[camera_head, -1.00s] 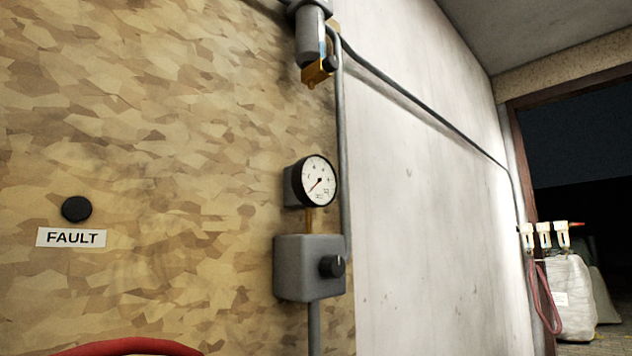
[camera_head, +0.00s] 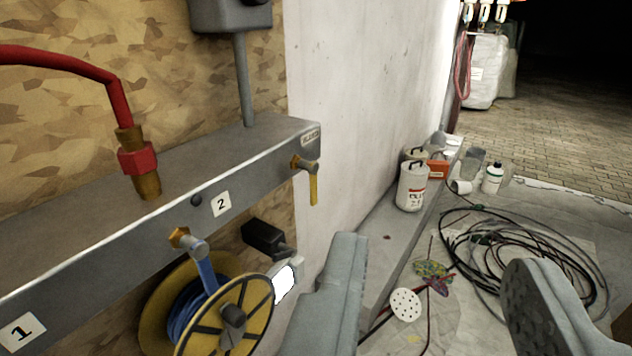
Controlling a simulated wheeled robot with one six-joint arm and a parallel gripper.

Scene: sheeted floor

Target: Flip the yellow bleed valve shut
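The yellow bleed valve is a brass fitting at the right end of the grey manifold (camera_head: 150,215), below a small label too blurred to read for certain. Its flat yellow lever (camera_head: 313,189) hangs straight down. My gripper (camera_head: 438,255) is open, with two grey fingers spread wide at the bottom of the picture and nothing between them. The fingers appear to the right of and below the yellow lever, apart from it. The lever is fully in view.
A blue-handled valve (camera_head: 203,262) sits left of the yellow one, by a yellow hose reel (camera_head: 232,318). A red hose (camera_head: 70,62) enters the manifold's top. Open space lies right of the yellow lever.

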